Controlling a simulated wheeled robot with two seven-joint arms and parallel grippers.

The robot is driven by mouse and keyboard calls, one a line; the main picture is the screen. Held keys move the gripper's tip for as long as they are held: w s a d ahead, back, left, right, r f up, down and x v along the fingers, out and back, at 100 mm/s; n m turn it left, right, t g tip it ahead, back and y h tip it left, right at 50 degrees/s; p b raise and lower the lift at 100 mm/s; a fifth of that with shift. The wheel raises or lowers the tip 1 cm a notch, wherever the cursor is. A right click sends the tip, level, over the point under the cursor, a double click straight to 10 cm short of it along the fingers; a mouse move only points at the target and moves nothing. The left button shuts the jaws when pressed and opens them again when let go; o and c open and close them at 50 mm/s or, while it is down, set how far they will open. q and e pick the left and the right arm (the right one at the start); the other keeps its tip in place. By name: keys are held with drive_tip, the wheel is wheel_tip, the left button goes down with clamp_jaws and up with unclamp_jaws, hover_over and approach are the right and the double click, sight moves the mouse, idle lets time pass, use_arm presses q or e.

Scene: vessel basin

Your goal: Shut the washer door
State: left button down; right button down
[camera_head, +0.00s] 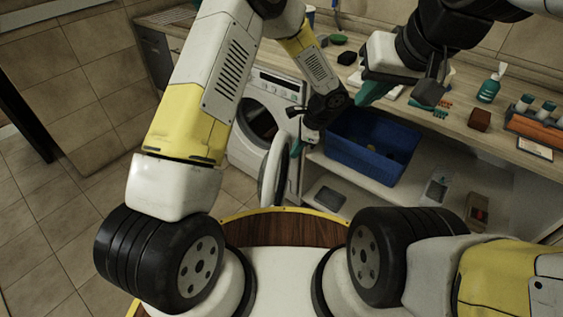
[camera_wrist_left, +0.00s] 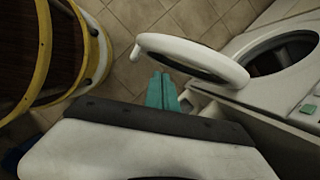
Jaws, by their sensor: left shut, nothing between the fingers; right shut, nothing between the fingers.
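The white washer (camera_head: 266,118) stands at the back left, under the counter, with its round opening bare and dark. Its round door (camera_head: 274,172) stands open, swung out towards me. In the left wrist view the door (camera_wrist_left: 192,56) shows as a white ring with a small knob at its free end, and the washer front (camera_wrist_left: 262,68) is to its right. My left gripper (camera_head: 297,145) is close beside the door. Its teal fingers (camera_wrist_left: 161,92) are shut and empty, just below the ring; I cannot tell whether they touch it. My right gripper (camera_head: 373,94) is shut and empty above the counter.
A blue basin (camera_head: 353,153) stands on the low shelf right of the washer. The wooden counter (camera_head: 459,112) carries a soap bottle (camera_head: 489,87), a brown block (camera_head: 480,119) and a rack of bottles (camera_head: 532,122). The tiled floor (camera_head: 60,225) at the left is clear.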

use_arm(q)
wheel_tip(320, 180, down, 6)
drive_tip(key=s+d+f+m, duration=0.1)
drive_tip(key=s+d+m, duration=0.1)
drive_tip(key=d, duration=0.1)
hover_over(275, 190)
drive_tip(key=s+d, duration=0.1)
drive_tip(key=d, duration=0.1)
wheel_tip(275, 190, down, 9)
drive_tip(key=shift+y, duration=0.3)
